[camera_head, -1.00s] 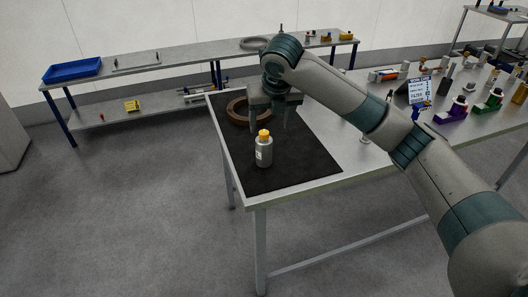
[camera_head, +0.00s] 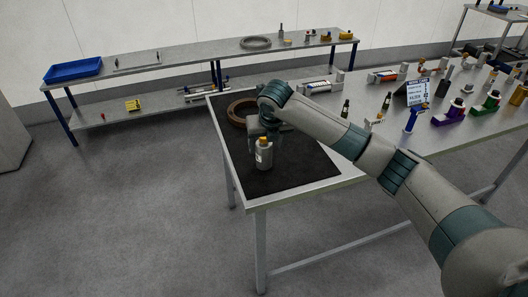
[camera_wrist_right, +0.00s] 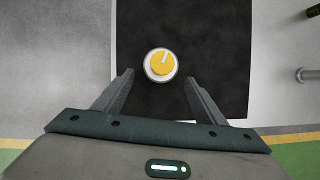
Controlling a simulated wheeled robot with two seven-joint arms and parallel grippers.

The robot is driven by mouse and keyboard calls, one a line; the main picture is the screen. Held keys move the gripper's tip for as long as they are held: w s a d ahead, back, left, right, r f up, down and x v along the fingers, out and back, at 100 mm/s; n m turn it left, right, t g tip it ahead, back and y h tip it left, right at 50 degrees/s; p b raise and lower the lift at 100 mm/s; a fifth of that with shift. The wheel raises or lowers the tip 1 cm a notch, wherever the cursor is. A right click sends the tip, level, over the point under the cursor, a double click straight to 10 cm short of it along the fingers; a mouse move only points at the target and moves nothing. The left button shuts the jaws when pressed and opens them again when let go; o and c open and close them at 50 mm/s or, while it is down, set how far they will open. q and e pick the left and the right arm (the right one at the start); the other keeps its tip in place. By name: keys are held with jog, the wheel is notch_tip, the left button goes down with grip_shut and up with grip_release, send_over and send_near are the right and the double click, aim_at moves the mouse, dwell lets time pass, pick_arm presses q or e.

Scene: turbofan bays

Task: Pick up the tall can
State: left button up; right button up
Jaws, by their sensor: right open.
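The tall can (camera_head: 264,156) is a grey bottle-shaped can with a pale label and an orange-yellow cap, upright on the black mat (camera_head: 290,178). In the right wrist view the can (camera_wrist_right: 161,65) shows from above, its yellow cap facing the camera, ahead of and roughly midway between the fingertips. My right gripper (camera_wrist_right: 160,80) is open, with the can not gripped. In the head view my right gripper (camera_head: 265,132) is just behind and above the can, its fingers mostly hidden. My left gripper is not in view.
A brown ring (camera_head: 238,112) lies on the mat behind the can. A work card (camera_head: 418,92), a blue-handled tool (camera_head: 411,118) and purple (camera_head: 450,115) and green (camera_head: 487,104) holders stand to the right on the table. A shelf with a blue tray (camera_head: 73,69) is behind.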

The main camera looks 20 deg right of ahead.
aim_at(264, 152)
jog(key=shift+x, duration=0.85)
jog(key=shift+w+f+p, duration=0.3)
jog(key=shift+f+p, duration=0.15)
jog(key=shift+p, duration=0.15)
jog(key=p+x, duration=0.1)
jog(key=x, duration=0.2)
jog(key=shift+w+f, duration=0.25)
jog(key=shift+f, duration=0.25)
jog(key=c, duration=1.2)
